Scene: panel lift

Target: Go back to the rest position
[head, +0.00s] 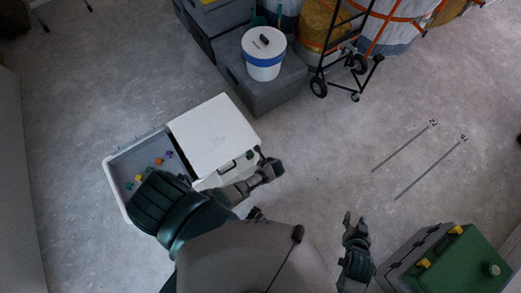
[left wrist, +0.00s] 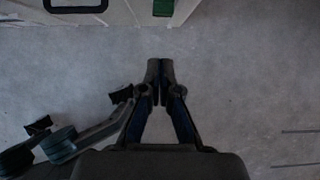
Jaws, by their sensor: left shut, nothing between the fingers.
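A white panel (head: 214,133) lies over the right part of a light grey bin (head: 113,182). The bin's left part is open and shows several small coloured pieces (head: 153,166) inside. My left gripper (head: 262,156) is by the panel's lower right corner in the head view. In the left wrist view the left gripper (left wrist: 160,68) is shut with nothing between its fingertips, over bare floor, apart from the white box edge at the top. My right gripper (head: 354,220) is over the floor at the lower right, its fingers apart and empty.
A green-topped case (head: 459,262) stands close right of my right gripper. Dark grey crates (head: 262,82) with a white bucket (head: 263,62) stand behind the bin, beside a black hand truck (head: 341,50). Two thin rods (head: 430,166) lie on the floor at right. The middle floor is clear.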

